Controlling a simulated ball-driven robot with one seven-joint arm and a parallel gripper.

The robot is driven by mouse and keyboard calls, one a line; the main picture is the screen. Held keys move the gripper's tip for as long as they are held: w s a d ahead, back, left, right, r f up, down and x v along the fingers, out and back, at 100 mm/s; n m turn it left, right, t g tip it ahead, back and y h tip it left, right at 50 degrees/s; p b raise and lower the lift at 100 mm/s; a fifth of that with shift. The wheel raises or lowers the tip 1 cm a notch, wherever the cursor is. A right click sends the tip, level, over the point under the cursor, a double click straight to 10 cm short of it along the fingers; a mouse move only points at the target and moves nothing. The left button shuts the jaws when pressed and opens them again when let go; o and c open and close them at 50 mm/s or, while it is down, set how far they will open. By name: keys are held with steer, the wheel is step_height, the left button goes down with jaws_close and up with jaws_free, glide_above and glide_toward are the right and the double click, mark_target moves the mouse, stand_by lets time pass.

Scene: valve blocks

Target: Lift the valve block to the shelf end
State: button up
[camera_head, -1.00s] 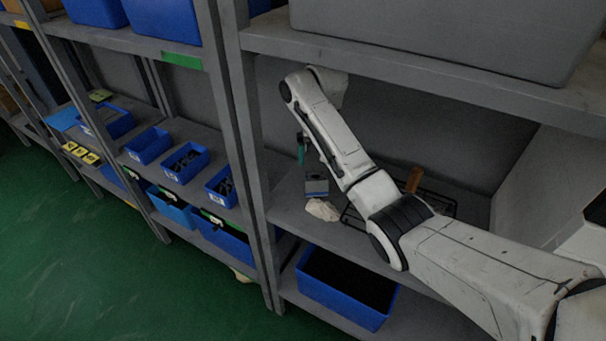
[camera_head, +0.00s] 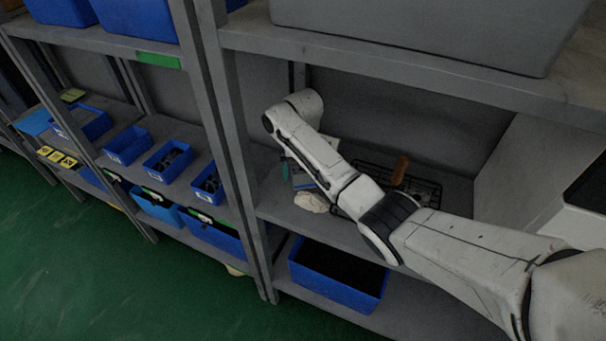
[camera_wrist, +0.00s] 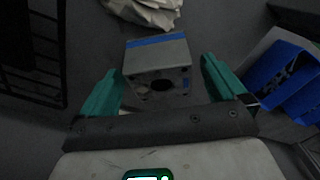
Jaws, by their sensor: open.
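The valve block (camera_wrist: 157,70) is a grey metal block with a blue stripe and round holes in its near face. In the wrist view it sits on the shelf, ahead of and between the two teal fingers of my gripper (camera_wrist: 163,88). The fingers are spread, with no visible contact on the block. In the head view my arm hides most of the block, and a teal finger of my gripper (camera_head: 286,168) shows beside the wrist, above the shelf board (camera_head: 275,208).
A crumpled pale cloth (camera_head: 311,202) lies beside the block, with a black wire rack (camera_head: 425,190) to the right. A shelf post (camera_head: 232,150) stands left, with blue bins (camera_head: 208,184) beyond it. The upper shelf (camera_head: 400,75) is overhead.

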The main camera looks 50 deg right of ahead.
steer(key=shift+f, duration=0.75)
steer(key=shift+c, duration=0.3)
steer(key=shift+r, duration=0.1)
steer(key=c, duration=1.5)
steer(key=shift+w+r, duration=0.1)
steer(key=shift+r, duration=0.7)
steer(key=shift+s+a+r+p, duration=0.75)
steer(key=shift+s+r+p, duration=0.35)
steer(key=shift+s+r, duration=1)
steer(key=shift+s+a+r+p, duration=0.7)
steer(key=shift+s+r+p, duration=0.35)
steer(key=shift+s+r, duration=0.95)
steer(key=shift+s+a+r+p, duration=0.75)
steer(key=shift+s+r+p, duration=0.6)
steer(key=shift+s, duration=1.25)
